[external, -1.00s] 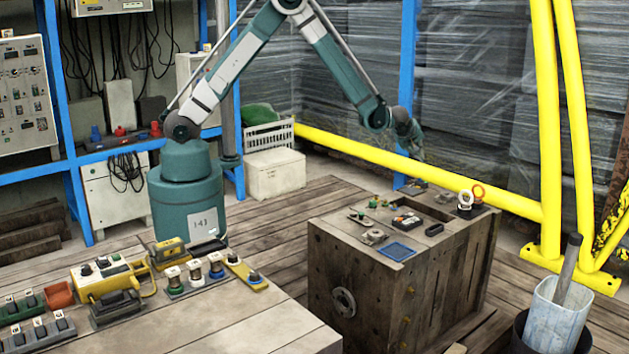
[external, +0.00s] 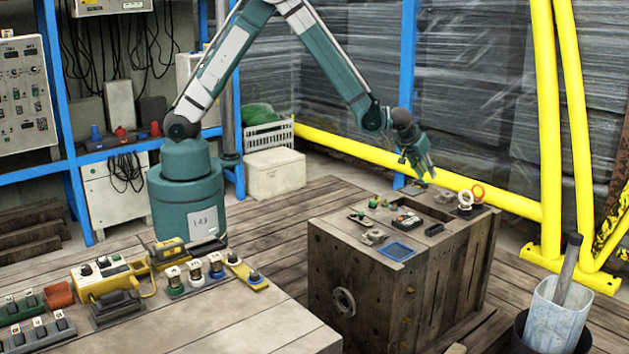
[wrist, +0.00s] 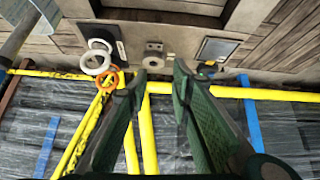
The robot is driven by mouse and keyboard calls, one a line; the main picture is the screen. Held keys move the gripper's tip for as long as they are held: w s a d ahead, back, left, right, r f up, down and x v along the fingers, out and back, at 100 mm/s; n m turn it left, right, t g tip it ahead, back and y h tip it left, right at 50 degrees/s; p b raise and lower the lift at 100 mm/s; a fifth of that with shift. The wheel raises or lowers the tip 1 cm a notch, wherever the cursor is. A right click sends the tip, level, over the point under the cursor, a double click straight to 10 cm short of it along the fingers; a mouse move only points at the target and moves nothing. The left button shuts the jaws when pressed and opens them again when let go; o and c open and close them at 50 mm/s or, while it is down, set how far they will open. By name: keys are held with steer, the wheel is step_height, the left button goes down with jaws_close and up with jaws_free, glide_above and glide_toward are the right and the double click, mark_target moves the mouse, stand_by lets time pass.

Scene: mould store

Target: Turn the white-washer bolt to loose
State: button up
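Three upright bolts stand in a row on the near left bench in the external view. The middle one has a pale base and looks like the white-washer bolt (external: 195,277); its turn position is too small to read. The bolts are not in the wrist view.
The wooden box (external: 350,250) carries small parts, a blue tray (external: 397,251), a white ring (external: 465,198) and an orange ring (external: 478,190). A yellow-cased device (external: 112,275) stands left of the bolts. Yellow rails (external: 548,130) stand at right. The bench's front right is clear.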

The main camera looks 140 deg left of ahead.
steer(key=w+d+r+m+t+h, duration=0.1)
steer(key=w+d+m, duration=0.55)
steer(key=d, duration=0.85)
steer(key=w+d+r+m+h+p, duration=0.15)
steer(key=w+d+m, duration=0.25)
steer(key=d+m, duration=0.9)
steer(key=w+d+m+t+h, duration=0.15)
steer(key=w+d+m, duration=0.4)
steer(key=d, duration=1.25)
step_height(320, 180, up, 4)
steer(key=m+g+h, duration=0.3)
steer(key=m+h, duration=0.1)
steer(key=m, duration=2)
glide_above(233, 255)
steer(key=shift+s+f+t+p, duration=0.15)
steer(key=shift+t+p, duration=0.1)
steer(key=shift+p, duration=0.2)
steer(key=shift+f, duration=0.2)
steer(key=shift+f+b, duration=1.05)
steer(key=shift+f, duration=2.65)
